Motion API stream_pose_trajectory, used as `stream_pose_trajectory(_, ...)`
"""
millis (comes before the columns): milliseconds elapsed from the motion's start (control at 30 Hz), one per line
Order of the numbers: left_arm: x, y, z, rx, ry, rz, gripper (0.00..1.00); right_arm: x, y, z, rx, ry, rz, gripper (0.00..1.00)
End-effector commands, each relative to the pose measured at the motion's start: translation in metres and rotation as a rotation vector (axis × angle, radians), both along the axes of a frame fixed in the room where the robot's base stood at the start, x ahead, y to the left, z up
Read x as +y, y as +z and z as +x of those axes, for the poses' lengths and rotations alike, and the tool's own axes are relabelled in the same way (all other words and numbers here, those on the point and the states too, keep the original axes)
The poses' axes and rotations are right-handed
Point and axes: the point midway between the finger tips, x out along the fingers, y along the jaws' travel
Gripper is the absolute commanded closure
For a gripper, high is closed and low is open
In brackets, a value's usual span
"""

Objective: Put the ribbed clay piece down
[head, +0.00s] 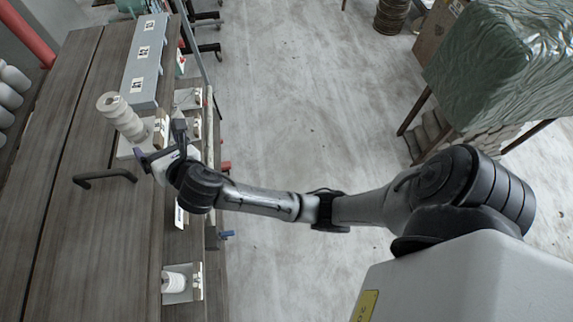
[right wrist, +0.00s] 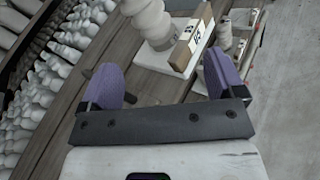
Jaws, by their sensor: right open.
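A pale ribbed clay piece (head: 122,115) stands on a white board (head: 124,148) on the wooden table. It also shows at the top of the right wrist view (right wrist: 150,20), with its upper part cut off. My right gripper (head: 143,160) is just on the near side of it. In the right wrist view its purple fingers (right wrist: 162,78) are spread wide with nothing between them, and the piece stands apart beyond them. My left gripper is in neither view.
A labelled wooden block (right wrist: 192,45) stands beside the piece. A long grey box (head: 146,60) lies behind it. A smaller white ribbed item (head: 174,282) sits near the table's front. A black handle (head: 105,177) is at left. Bare tabletop lies at the near left.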

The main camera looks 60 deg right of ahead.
Motion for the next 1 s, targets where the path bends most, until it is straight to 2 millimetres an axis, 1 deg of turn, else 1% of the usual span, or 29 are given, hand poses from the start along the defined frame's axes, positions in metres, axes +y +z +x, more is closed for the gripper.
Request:
stream_pose_trajectory(33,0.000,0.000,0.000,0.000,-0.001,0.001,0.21,-0.005,-0.024,-0.017,0.034,-0.027,0.143,0.12)
stream_pose_trajectory(67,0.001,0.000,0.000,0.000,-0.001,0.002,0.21,-0.008,-0.038,-0.027,0.051,-0.049,0.247,0.12)
stream_pose_trajectory(100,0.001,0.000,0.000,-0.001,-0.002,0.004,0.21,-0.012,-0.057,-0.043,0.076,-0.088,0.390,0.12)
stream_pose_trajectory(167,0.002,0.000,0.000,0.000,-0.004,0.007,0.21,-0.017,-0.083,-0.068,0.111,-0.163,0.608,0.12)
stream_pose_trajectory(200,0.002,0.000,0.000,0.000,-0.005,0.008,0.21,-0.020,-0.100,-0.086,0.132,-0.223,0.749,0.12)
stream_pose_trajectory(267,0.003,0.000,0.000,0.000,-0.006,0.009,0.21,-0.024,-0.122,-0.114,0.161,-0.327,0.950,0.12)
stream_pose_trajectory(300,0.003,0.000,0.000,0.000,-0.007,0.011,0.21,-0.026,-0.136,-0.133,0.176,-0.405,1.079,0.12)
stream_pose_trajectory(367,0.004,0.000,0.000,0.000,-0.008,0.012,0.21,-0.029,-0.153,-0.162,0.193,-0.535,1.259,0.12)
stream_pose_trajectory(400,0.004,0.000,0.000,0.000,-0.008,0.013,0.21,-0.031,-0.164,-0.182,0.202,-0.625,1.369,0.12)
stream_pose_trajectory(467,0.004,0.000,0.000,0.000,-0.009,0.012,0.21,-0.033,-0.176,-0.210,0.204,-0.768,1.516,0.12)
stream_pose_trajectory(500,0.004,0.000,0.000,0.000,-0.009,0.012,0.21,-0.033,-0.183,-0.228,0.202,-0.862,1.601,0.12)
stream_pose_trajectory(600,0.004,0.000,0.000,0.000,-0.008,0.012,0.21,-0.034,-0.194,-0.269,0.183,-1.087,1.772,0.12)
stream_pose_trajectory(700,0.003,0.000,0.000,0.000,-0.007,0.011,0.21,-0.035,-0.200,-0.301,0.152,-1.282,1.882,0.12)
stream_pose_trajectory(800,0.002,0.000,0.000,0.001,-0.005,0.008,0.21,-0.035,-0.203,-0.323,0.119,-1.429,1.951,0.12)
stream_pose_trajectory(833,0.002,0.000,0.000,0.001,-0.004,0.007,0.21,-0.035,-0.203,-0.328,0.109,-1.462,1.965,0.12)
stream_pose_trajectory(900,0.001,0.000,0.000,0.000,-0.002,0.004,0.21,-0.035,-0.203,-0.337,0.094,-1.522,1.988,0.12)
stream_pose_trajectory(1000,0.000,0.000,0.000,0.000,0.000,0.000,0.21,-0.035,-0.204,-0.343,0.080,-1.569,2.003,0.12)
